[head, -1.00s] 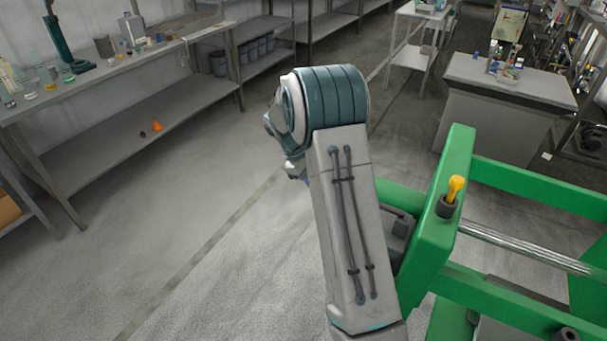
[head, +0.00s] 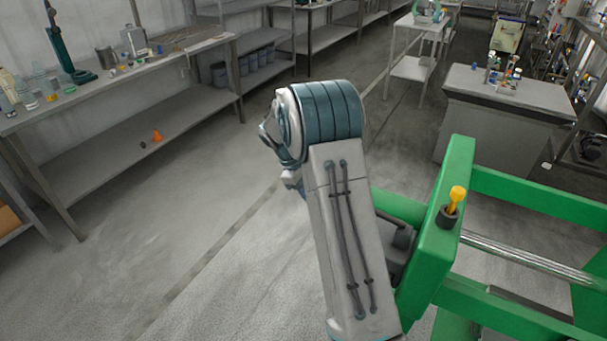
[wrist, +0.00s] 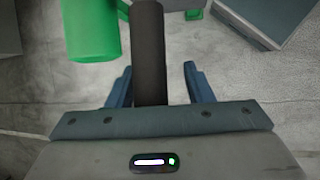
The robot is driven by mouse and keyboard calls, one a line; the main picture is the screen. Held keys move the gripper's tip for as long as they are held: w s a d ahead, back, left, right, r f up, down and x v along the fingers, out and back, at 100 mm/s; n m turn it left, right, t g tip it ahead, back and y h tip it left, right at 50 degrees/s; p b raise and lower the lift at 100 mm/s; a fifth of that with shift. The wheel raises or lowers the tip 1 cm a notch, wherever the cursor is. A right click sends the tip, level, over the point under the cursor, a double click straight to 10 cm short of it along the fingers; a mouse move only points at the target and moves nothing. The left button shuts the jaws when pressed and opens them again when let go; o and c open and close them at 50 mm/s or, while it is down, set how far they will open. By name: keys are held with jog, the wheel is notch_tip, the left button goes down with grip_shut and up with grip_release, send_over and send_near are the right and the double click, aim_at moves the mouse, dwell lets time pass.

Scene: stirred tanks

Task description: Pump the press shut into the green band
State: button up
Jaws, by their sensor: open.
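The green press frame (head: 455,190) stands at the right in the head view, with a shiny rod (head: 525,257) running between its green beams. A yellow-topped fitting (head: 456,199) sits on its near end. A dark grey unit (head: 397,245) is on its left side, partly behind my arm. In the wrist view my gripper (wrist: 157,72) is open, with its two blue fingers on either side of a dark bar (wrist: 149,50). Gaps show on both sides of the bar. A green cylinder (wrist: 90,30) is left of the bar. No gauge or green band is visible.
A long bench (head: 130,75) with bottles and small items runs along the left. A grey cabinet (head: 505,110) with bottles stands at the back right. An orange cone (head: 157,136) lies on the bench's lower shelf. The floor between bench and press is clear.

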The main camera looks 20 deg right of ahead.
jog(key=v, duration=1.2)
jog(key=shift+b, duration=0.3)
jog(key=shift+a+r, duration=0.1)
jog(key=shift+a, duration=0.05)
